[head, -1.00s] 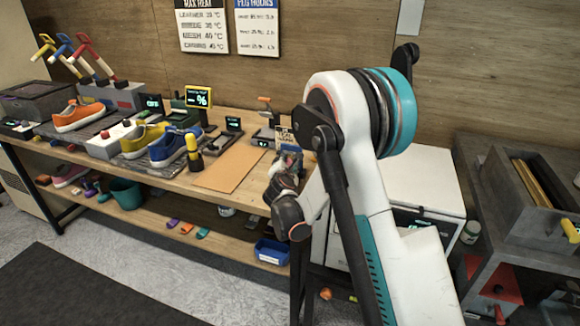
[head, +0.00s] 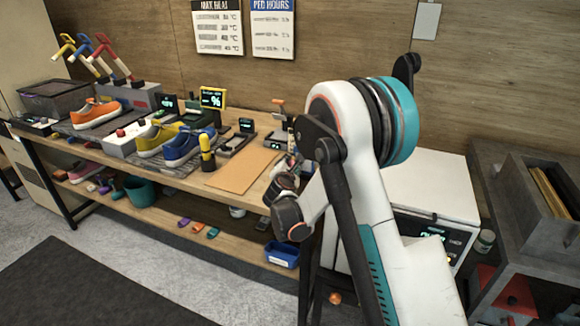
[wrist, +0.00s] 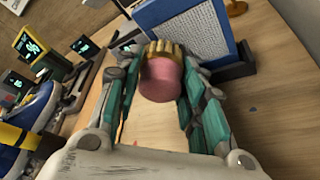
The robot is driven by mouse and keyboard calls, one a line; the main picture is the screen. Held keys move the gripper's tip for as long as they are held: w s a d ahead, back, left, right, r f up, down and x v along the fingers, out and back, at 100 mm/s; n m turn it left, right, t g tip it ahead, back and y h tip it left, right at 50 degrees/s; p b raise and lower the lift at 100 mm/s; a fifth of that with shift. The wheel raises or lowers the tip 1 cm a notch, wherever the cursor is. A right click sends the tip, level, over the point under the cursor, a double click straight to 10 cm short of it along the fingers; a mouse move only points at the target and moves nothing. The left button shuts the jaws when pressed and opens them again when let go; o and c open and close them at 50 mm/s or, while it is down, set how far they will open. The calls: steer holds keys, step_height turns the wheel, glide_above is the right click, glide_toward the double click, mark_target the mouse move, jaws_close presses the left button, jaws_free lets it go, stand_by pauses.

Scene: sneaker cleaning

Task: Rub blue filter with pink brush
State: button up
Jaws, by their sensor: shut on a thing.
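In the wrist view, my gripper (wrist: 158,66) has its teal fingers shut on the pink brush (wrist: 160,82). The brush has a round pink body and yellow bristles, which point away from my palm. The blue filter (wrist: 143,14) stands upright just beyond the brush, at the top of the wrist view. It has a blue frame around a pale grey mesh panel, and its lower edge sits in a dark holder. The bristles overlap the filter's lower left edge in the picture; I cannot tell whether they touch. In the head view, my arm hides most of the gripper and filter.
A wooden bench holds a brown mat (head: 243,170), a yellow-and-black bottle (head: 207,152), a blue sneaker (head: 185,148) and several small displays left of my gripper. A white cabinet (head: 430,190) stands right of the bench. The mat is bare.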

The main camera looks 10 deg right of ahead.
steer(key=shift+s+a, duration=0.75)
steer(key=shift+s, duration=0.3)
steer(key=shift+s+a, duration=0.75)
steer(key=shift+s, duration=0.3)
steer(key=shift+s+a, duration=0.9)
steer(key=shift+s, duration=0.3)
